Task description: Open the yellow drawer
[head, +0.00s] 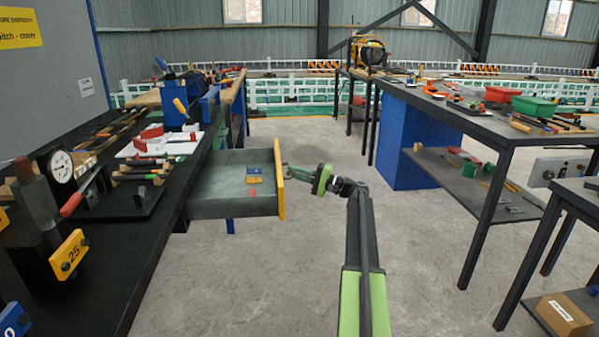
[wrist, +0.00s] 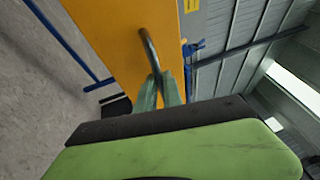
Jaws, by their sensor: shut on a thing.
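The yellow drawer (head: 280,192) stands pulled out from the left black bench in the head view. Its grey box shows, with a small blue and yellow item (head: 254,176) and a red item (head: 252,192) inside. My gripper (head: 287,171) is at the outer side of the yellow front. In the wrist view the yellow front (wrist: 110,45) fills the upper middle, with a curved metal handle (wrist: 150,48) on it. My gripper's green fingers (wrist: 158,88) are shut on the handle. The fingers cover the handle's lower end.
The left black bench (head: 130,235) holds tools, a gauge and blue stands. A right dark table (head: 450,115) carries bins and tools. A cardboard box (head: 564,314) sits on a low shelf at bottom right. The concrete floor between the benches is clear.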

